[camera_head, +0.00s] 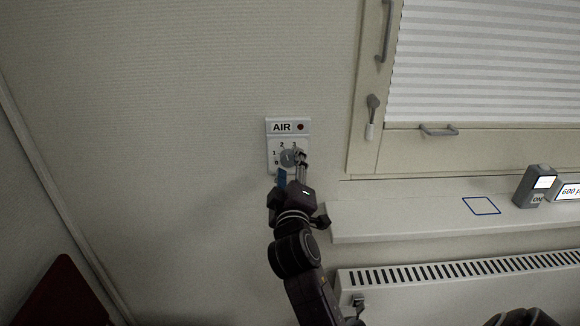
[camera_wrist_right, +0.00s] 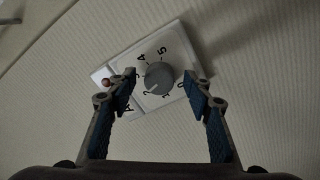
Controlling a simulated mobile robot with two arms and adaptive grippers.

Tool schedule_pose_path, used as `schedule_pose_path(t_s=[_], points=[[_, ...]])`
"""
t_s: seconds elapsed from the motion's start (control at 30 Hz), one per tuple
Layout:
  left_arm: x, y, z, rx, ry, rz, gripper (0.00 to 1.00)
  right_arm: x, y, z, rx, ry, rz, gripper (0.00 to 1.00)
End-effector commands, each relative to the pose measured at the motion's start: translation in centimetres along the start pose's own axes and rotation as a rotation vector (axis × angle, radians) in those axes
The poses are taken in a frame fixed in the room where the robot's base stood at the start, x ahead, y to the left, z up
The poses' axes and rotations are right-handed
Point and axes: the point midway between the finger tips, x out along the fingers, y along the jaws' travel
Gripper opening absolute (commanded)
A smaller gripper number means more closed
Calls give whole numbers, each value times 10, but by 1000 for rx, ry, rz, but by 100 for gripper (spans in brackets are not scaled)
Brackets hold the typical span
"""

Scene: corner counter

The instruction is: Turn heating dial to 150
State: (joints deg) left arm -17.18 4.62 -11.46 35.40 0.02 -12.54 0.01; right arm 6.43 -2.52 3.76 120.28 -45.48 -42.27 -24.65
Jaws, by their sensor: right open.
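A white wall panel labelled AIR (camera_head: 275,120) has a round grey dial (camera_head: 288,158) ringed by numbers, with 0, 1 and 2 readable. In the right wrist view the dial (camera_wrist_right: 159,78) sits between my fingers, with 4 and 5 also readable; its exact setting is unclear. No mark of 150 is readable on it. My right gripper (camera_head: 291,168) is open in front of the panel, its fingers either side of the dial. In the right wrist view the open gripper (camera_wrist_right: 160,82) shows a gap on each side of the dial; contact is not visible. My left gripper is not in view.
A window (camera_head: 480,60) with a pleated blind is at the upper right. Below it, a sill (camera_head: 400,222) carries a blue square outline (camera_head: 481,206), a grey device (camera_head: 534,187) and a display (camera_head: 568,191). A radiator (camera_head: 460,280) is under the sill. Wall left of the panel is bare.

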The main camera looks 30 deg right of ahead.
Motion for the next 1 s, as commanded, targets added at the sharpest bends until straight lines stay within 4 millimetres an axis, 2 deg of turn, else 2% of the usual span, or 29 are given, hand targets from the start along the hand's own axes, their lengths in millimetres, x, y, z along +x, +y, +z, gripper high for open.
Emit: schedule_pose_path(t_s=[0.3,0.43,0.6,1.0], points=[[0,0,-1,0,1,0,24,-50,-1,1,2,-3,-4,46],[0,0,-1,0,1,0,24,-65,-2,1,1,-3,-4,46],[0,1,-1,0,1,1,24,-72,-1,1,0,-2,-2,46],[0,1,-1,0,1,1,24,-72,-1,1,0,-1,-1,46]])
